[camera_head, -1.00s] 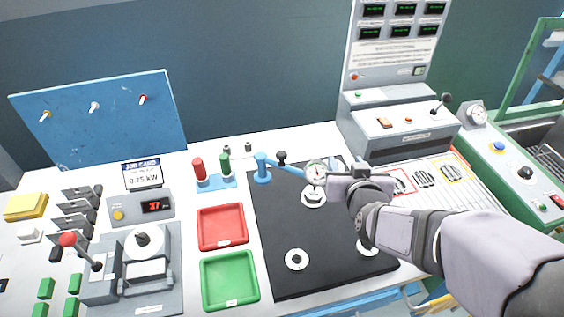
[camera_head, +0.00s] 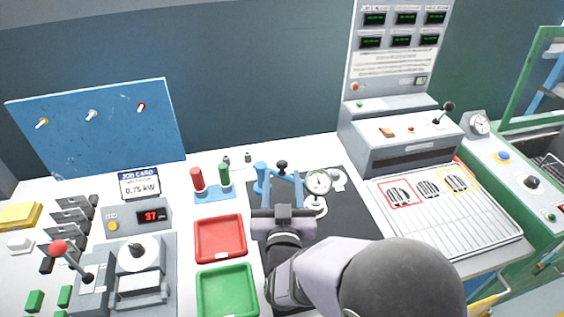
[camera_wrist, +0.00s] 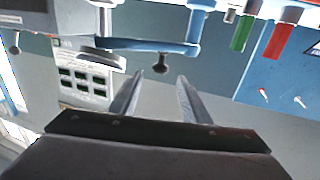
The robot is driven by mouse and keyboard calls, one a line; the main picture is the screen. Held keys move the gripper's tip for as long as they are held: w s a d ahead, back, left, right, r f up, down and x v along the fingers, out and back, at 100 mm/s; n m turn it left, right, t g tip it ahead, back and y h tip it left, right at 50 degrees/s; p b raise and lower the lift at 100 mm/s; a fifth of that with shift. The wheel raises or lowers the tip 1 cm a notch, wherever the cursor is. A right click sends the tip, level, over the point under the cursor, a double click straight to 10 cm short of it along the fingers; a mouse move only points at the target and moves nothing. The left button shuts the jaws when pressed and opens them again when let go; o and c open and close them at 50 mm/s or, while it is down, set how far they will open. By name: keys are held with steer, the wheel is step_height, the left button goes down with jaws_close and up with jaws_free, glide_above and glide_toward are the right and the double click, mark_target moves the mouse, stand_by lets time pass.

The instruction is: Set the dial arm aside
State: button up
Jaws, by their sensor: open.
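The dial arm (camera_head: 291,178) is a blue bar reaching right from a blue post (camera_head: 261,177) to a round white dial gauge (camera_head: 318,183). A black knob (camera_head: 282,165) stands on the bar. The dial is above a pale disc on the black mat. My gripper (camera_head: 284,186) is open and empty, just on the near side of the bar. In the wrist view, the knob (camera_wrist: 160,68) appears between the two fingertips (camera_wrist: 160,75), with the bar (camera_wrist: 150,45) beyond. I cannot tell whether the fingers touch the knob.
A red tray (camera_head: 220,257) and a green tray (camera_head: 200,292) lie left of the black mat (camera_head: 350,222). Red and green handles (camera_head: 224,174) stand left of the post. A grey panel with striped slots (camera_head: 450,222) is at right.

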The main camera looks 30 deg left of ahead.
mark_target(282, 167)
steer(key=shift+p+x, duration=0.65)
steer(key=shift+x, duration=2.65)
jaws_close()
